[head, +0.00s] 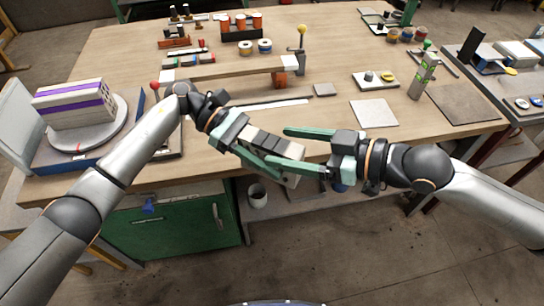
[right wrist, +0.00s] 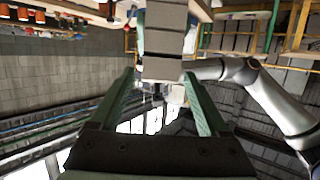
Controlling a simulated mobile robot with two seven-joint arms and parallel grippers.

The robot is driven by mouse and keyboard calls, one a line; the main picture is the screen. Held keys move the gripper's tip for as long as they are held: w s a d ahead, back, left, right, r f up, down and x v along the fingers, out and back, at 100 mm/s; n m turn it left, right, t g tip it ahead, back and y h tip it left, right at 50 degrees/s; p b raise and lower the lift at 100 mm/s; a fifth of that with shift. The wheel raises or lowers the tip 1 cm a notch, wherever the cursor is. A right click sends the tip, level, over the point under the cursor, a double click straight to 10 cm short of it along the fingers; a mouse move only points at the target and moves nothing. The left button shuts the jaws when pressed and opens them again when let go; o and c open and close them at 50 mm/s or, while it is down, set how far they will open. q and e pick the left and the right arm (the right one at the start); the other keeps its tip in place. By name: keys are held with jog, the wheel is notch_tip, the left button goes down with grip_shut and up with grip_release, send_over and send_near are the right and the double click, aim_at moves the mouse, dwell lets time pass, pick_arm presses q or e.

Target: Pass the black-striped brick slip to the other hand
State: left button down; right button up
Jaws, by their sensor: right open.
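The black-striped brick slip (head: 257,138) is a grey bar with dark bands, held tilted in the air in front of the table's front edge. My left gripper (head: 256,150) is shut on it; one green finger lies along its near side, the other is mostly hidden. My right gripper (head: 277,146) comes from the right, its two green fingers wide apart around the slip in the picture. In the right wrist view the banded slip (right wrist: 165,42) runs down the middle between the open fingers (right wrist: 161,74). I cannot tell whether either finger touches it.
The wooden table (head: 330,105) carries a raised plank (head: 230,70), a grey tile (head: 373,113) and a green-topped post (head: 423,75). A turntable with a purple-striped block (head: 75,104) stands at left.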

jog(key=v, duration=0.8)
jog(key=w+d+f+t+h, duration=0.1)
jog(key=w+f+t, duration=0.2)
jog(key=w+f, duration=0.3)
notch_tip(320, 180, down, 10)
jog(key=m+t+h, duration=0.2)
jog(key=m+h, duration=0.1)
jog(key=m, duration=0.1)
jog(key=s+d+f+m+g+h, duration=0.1)
jog(key=s+d+f+m+h, duration=0.1)
jog(key=s+f, duration=0.5)
jog(key=s+d+f+m+g+h, duration=0.1)
jog(key=s+f+m+h, duration=0.3)
jog(key=f, duration=0.8)
jog(key=s+d, duration=0.1)
jog(key=s, duration=0.1)
jog(key=shift+s+g+h, duration=0.3)
jog(key=shift+s+g, duration=0.05)
jog(key=shift+g, duration=0.05)
